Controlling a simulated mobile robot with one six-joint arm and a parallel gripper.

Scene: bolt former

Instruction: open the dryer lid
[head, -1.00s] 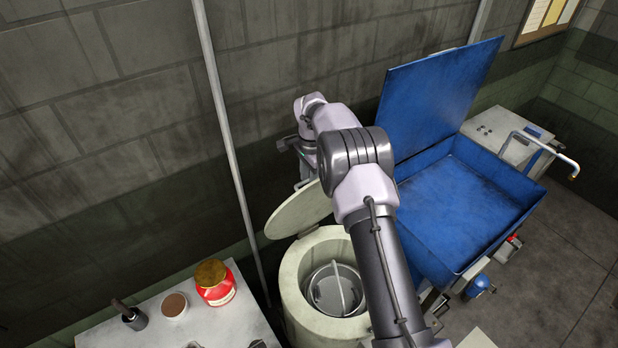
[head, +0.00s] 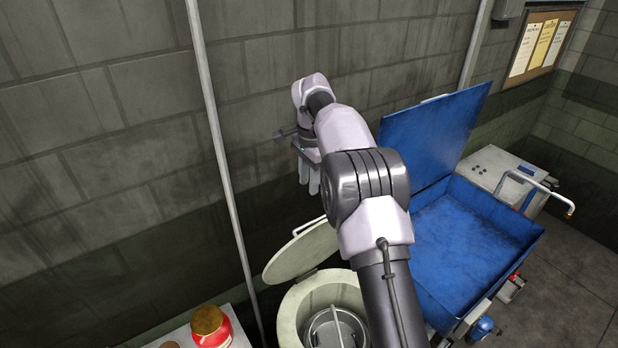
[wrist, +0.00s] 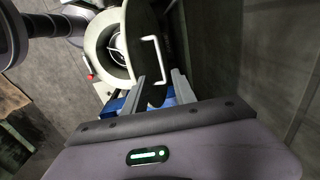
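The dryer is a cream round drum (head: 290,322) at the bottom middle of the head view. Its round lid (head: 298,255) stands tilted up on the wall side, with the mouth uncovered. A metal basket (head: 322,328) with a bar handle sits inside. In the wrist view, the dryer (wrist: 94,42) is at the top, with the lid (wrist: 146,22) and its pale handle (wrist: 157,62) nearer to me. My gripper (head: 310,184) is above the lid, apart from it. The fingers (wrist: 162,90) are apart with nothing between them.
A blue bin (head: 470,240) with a raised blue lid (head: 432,135) stands to the right. A pipe (head: 220,150) runs up the block wall behind. A red jar (head: 222,336) stands on a bench at bottom left. The wall is close behind my gripper.

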